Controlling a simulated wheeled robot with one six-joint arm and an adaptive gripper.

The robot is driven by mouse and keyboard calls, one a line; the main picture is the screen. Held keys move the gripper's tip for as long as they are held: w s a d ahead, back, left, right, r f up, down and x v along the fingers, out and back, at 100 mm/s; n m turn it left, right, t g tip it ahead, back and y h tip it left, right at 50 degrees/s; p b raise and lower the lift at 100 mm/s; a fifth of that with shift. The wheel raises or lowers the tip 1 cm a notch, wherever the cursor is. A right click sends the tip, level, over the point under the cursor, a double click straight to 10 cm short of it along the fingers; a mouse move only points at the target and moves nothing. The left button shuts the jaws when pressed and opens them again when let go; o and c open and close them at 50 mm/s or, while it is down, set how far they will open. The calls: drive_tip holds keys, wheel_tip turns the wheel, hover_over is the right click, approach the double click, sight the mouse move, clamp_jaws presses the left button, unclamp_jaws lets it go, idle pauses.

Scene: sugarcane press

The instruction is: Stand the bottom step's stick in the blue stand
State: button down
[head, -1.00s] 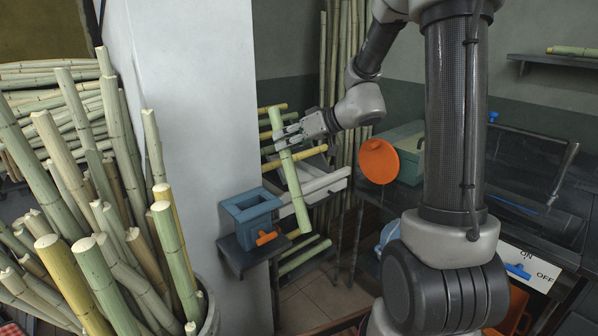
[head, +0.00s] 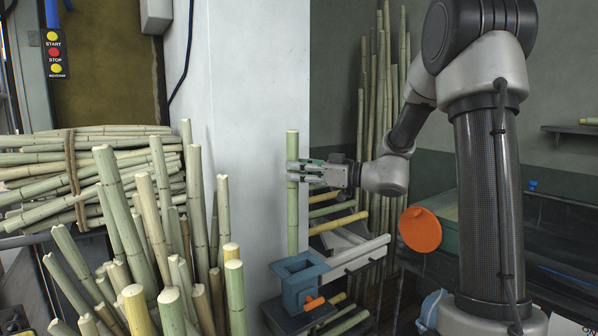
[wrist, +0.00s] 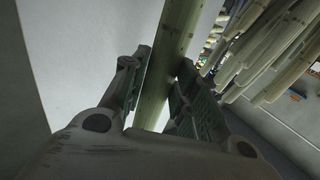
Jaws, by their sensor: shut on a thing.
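My gripper (head: 303,172) is shut on a pale green cane stick (head: 292,215), around its upper middle. The stick stands nearly upright in front of the white pillar. In the wrist view the stick (wrist: 168,65) runs between the two finger pads. The blue stand (head: 298,283), a square open-topped box with an orange handle, sits on a dark shelf below. The stick's lower end shows right at the stand's top rim; I cannot tell whether it is above, behind or inside the opening.
A rack of sloping steps (head: 350,252) with several sticks stands right of the stand. The white pillar (head: 250,110) is close behind the stick. Many canes (head: 130,215) fill the left foreground. An orange disc (head: 420,229) is at the right.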

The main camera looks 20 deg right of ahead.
wheel_tip(320, 180, down, 14)
drive_tip(key=shift+f, duration=0.15)
idle(1.4)
idle(0.3)
drive_tip(key=shift+c, duration=2.4)
unclamp_jaws()
drive_tip(key=v, duration=0.7)
